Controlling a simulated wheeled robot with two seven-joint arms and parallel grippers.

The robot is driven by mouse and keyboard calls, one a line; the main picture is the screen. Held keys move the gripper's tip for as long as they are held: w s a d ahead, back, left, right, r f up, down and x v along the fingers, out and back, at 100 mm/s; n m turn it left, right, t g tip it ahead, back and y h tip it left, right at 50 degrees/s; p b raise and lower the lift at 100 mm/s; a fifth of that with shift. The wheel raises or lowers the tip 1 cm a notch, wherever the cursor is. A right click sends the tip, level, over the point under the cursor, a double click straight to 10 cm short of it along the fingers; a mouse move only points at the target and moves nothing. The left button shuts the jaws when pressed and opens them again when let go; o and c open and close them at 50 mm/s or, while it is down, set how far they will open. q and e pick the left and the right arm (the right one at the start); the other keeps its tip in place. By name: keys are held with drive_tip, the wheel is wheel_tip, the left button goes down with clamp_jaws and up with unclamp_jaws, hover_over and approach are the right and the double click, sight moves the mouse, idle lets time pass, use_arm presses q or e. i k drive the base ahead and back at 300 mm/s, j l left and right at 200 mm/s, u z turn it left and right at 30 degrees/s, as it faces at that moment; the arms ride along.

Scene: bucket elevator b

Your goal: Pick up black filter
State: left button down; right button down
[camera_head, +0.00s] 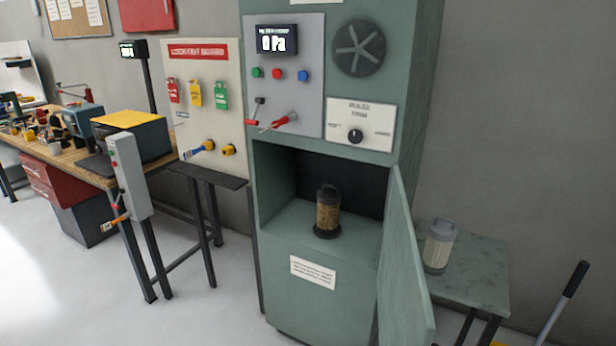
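A filter (327,213) with a dark top, a brownish body and a dark round base stands upright inside the open compartment of the green cabinet (335,305). It stands near the middle of the compartment floor, with free space around it. A second filter (439,247), pale with a grey top handle, stands upright on the small side table (478,271) to the right of the cabinet. Neither of my grippers is in view.
The cabinet door (404,265) hangs open on the right, between the compartment and the side table. A workbench (70,155) with tools and a lockout board (207,100) are on the left. A handle (562,305) leans at the far right. The floor ahead is clear.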

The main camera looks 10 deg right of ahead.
sight(329, 199)
drive_tip(key=i+l+u, duration=0.1)
drive_tip(key=l, duration=0.4)
drive_tip(key=i+l, duration=0.1)
drive_tip(key=l, duration=0.35)
drive_tip(key=i+l+u, duration=0.15)
drive_tip(key=l, duration=0.85)
drive_tip(key=i+j+z, duration=0.15)
drive_tip(key=j+z, duration=0.25)
drive_tip(key=j, duration=1)
drive_tip(key=k+j+z, duration=0.1)
drive_tip(key=j+z, duration=0.3)
drive_tip(key=j, duration=1)
